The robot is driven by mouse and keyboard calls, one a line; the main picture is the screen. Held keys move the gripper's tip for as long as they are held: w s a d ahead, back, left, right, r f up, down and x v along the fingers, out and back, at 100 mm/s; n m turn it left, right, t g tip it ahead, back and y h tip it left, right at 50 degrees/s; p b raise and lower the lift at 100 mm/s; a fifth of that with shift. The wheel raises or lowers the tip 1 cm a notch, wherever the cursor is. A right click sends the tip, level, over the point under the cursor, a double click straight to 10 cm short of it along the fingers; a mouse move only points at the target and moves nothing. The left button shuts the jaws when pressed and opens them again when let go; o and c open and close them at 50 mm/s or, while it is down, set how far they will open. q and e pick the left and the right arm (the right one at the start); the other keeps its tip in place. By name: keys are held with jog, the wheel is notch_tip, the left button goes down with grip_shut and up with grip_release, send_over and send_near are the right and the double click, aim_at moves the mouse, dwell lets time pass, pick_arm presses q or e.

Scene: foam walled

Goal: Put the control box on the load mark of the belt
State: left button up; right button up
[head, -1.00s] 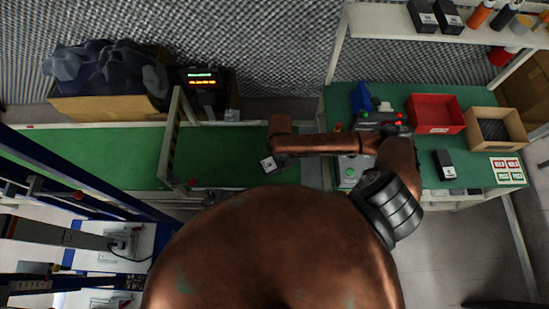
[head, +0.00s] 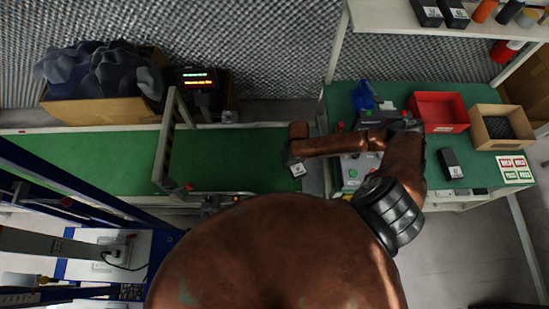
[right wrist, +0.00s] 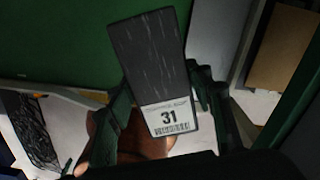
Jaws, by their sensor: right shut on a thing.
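My right gripper (head: 296,164) is shut on a black box with a white label (head: 297,171). In the right wrist view the box (right wrist: 152,65) sits between the two dark fingers, its label reading 31 toward the wrist. In the head view the arm hides most of the box; only the label end shows clearly. The gripper is over the right end of the green belt (head: 240,160); its height is hard to judge. I cannot make out a load mark. My left gripper is not in view.
A guard frame (head: 167,150) crosses the belt to the left. A green bench (head: 400,100) at right holds a red bin (head: 438,111), a cardboard box (head: 500,128), another black box (head: 451,163) and a grey control unit (head: 353,172). A lit display (head: 197,79) stands behind the belt.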

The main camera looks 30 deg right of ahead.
jog(key=w+f, duration=0.1)
jog(key=w, duration=0.1)
jog(key=w+a+f+b, duration=0.1)
jog(key=w, duration=0.1)
jog(key=w+f, duration=0.1)
jog(key=w, duration=0.1)
jog(key=shift+w+a, duration=0.25)
jog(key=shift+a, duration=0.1)
jog(key=b, duration=0.3)
send_over(275, 159)
jog(key=f, duration=0.5)
jog(key=shift+s+f, duration=0.15)
jog(key=shift+s, duration=0.1)
jog(key=shift+w+f, duration=0.2)
jog(key=shift+f, duration=0.05)
jog(key=shift+f+b, duration=0.3)
jog(key=shift+f, duration=1.25)
jog(key=shift+f, duration=0.2)
jog(key=o, duration=1.4)
jog(key=shift+o, duration=0.2)
notch_tip(275, 159, up, 12)
jog(key=p, duration=0.3)
jog(key=shift+r, duration=0.2)
